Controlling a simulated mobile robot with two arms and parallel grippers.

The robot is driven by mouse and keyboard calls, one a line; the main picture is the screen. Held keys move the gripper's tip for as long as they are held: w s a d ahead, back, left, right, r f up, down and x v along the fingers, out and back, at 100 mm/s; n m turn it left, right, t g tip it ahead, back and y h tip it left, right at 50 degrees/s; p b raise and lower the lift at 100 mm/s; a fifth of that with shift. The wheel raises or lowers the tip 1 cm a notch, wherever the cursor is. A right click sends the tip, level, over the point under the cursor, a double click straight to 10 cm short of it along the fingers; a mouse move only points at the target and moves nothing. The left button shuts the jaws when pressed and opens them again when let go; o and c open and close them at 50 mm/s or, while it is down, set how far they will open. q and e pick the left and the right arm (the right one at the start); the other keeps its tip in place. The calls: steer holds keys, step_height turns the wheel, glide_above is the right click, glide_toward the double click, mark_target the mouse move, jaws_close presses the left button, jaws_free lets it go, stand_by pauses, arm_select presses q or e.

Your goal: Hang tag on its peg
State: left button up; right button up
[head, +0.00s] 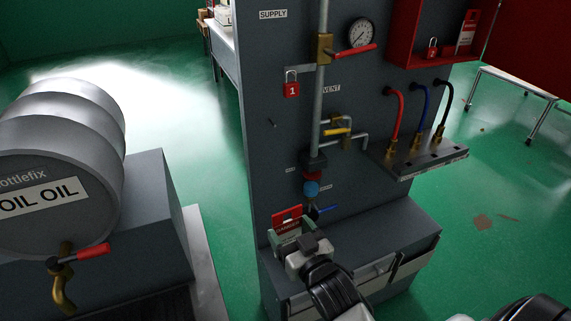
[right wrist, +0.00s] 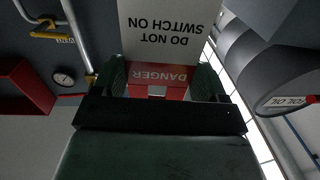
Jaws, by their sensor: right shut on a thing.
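The tag is a red and white card reading DANGER, DO NOT SWITCH ON. Its red part (head: 287,214) shows in the head view, low in front of the grey panel. It fills the top middle of the right wrist view (right wrist: 160,32), where the lettering is upside down. My right gripper (head: 291,232) is shut on the tag; its two green fingers also show in the right wrist view (right wrist: 160,82). A small dark peg (head: 272,123) sticks out of the panel, above and left of the tag. My left gripper is not in view.
A red padlock (head: 291,88) hangs on the panel above the peg. A vertical pipe (head: 320,120) with valves and a gauge (head: 361,33) runs to the right. A shelf (head: 420,155) with hoses juts out.

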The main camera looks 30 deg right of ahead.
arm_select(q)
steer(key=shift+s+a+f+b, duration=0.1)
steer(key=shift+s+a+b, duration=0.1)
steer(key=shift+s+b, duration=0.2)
arm_select(e)
steer(key=w+d+r, duration=0.3)
steer(key=w+d, duration=0.1)
steer(key=w, duration=0.4)
steer(key=w+d+r+m+h, duration=0.1)
steer(key=w+d+r, duration=0.2)
steer(key=w, duration=0.5)
steer(key=shift+w+d, duration=0.35)
steer(key=shift+d, duration=0.4)
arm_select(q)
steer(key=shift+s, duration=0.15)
arm_select(e)
steer(key=shift+d, duration=0.1)
